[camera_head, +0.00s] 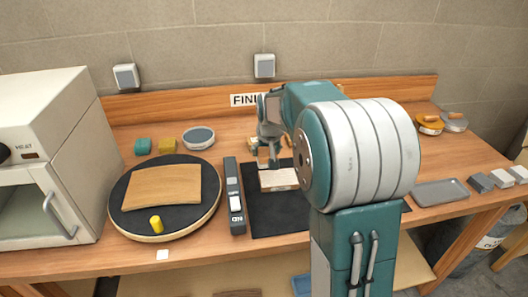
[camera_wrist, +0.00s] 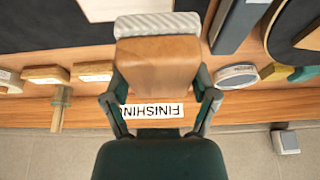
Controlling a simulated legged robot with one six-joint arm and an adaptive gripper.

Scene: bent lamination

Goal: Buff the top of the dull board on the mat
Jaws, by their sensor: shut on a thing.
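My gripper (camera_head: 269,155) is shut on a wooden-handled block (camera_wrist: 158,66) with a pale, textured pad (camera_wrist: 157,24) on its far end. A pale board (camera_head: 279,180) lies on the black mat (camera_head: 270,220), just in front of and below my gripper in the head view. The board's edge also shows at the top of the wrist view (camera_wrist: 138,8). I cannot tell whether the pad touches the board. My arm hides the mat's right part.
Left of the mat are a dark long tool (camera_head: 234,195) and a round black turntable (camera_head: 130,222) bearing a curved wooden board (camera_head: 162,187) and a yellow peg (camera_head: 156,224). A round tin (camera_head: 198,137) stands behind. A grey tray (camera_head: 440,192) lies right.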

